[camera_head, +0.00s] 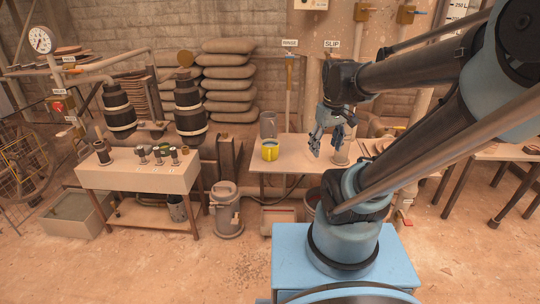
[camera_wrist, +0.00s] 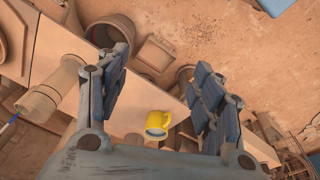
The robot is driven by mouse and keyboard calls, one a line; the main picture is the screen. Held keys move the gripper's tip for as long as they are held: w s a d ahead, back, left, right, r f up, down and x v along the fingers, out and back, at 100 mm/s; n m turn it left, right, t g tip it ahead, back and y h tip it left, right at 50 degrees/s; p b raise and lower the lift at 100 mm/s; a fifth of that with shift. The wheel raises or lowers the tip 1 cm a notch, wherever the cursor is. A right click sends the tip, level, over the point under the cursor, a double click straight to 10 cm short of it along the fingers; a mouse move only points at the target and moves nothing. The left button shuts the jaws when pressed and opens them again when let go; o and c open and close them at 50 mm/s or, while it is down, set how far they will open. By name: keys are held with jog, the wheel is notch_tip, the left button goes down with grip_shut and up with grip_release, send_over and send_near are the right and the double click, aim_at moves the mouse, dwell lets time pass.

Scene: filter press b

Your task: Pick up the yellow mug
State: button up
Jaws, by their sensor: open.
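The yellow mug (camera_head: 270,150) stands on the light table (camera_head: 300,158) in the middle of the head view, near the table's left end. In the wrist view the mug (camera_wrist: 157,124) shows below the middle, with its handle toward the upper right and its open mouth partly visible. My gripper (camera_head: 327,148) is above the same table, to the right of the mug and apart from it. In the wrist view its two fingers (camera_wrist: 160,88) are spread wide with nothing between them, and the mug lies beyond in the gap.
A clear glass-like container (camera_head: 268,124) stands just behind the mug. A pale jug-like vessel (camera_wrist: 52,92) is left of my fingers in the wrist view. A grey lidded bin (camera_head: 226,210) stands on the floor left of the table. The table between mug and gripper looks clear.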

jog(key=w+a+r+n, duration=0.1)
jog(key=w+a+n, duration=0.25)
jog(key=w, duration=0.35)
jog(key=w+a+r+n, duration=0.1)
jog(key=w+a+n, duration=0.25)
jog(key=w, duration=0.35)
jog(key=n+g, duration=0.2)
jog(key=n, duration=0.4)
send_over(269, 150)
notch_tip(269, 150, down, 6)
jog(key=f, duration=1.1)
jog(key=shift+s+d+f, duration=0.25)
jog(key=shift+s+d, duration=0.05)
jog(key=shift+w+a+f, duration=0.1)
jog(key=shift+w+f, duration=0.05)
jog(key=shift+f, duration=1.2)
jog(key=shift+w+a+f, duration=0.1)
jog(key=shift+f, duration=1.2)
grip_shut()
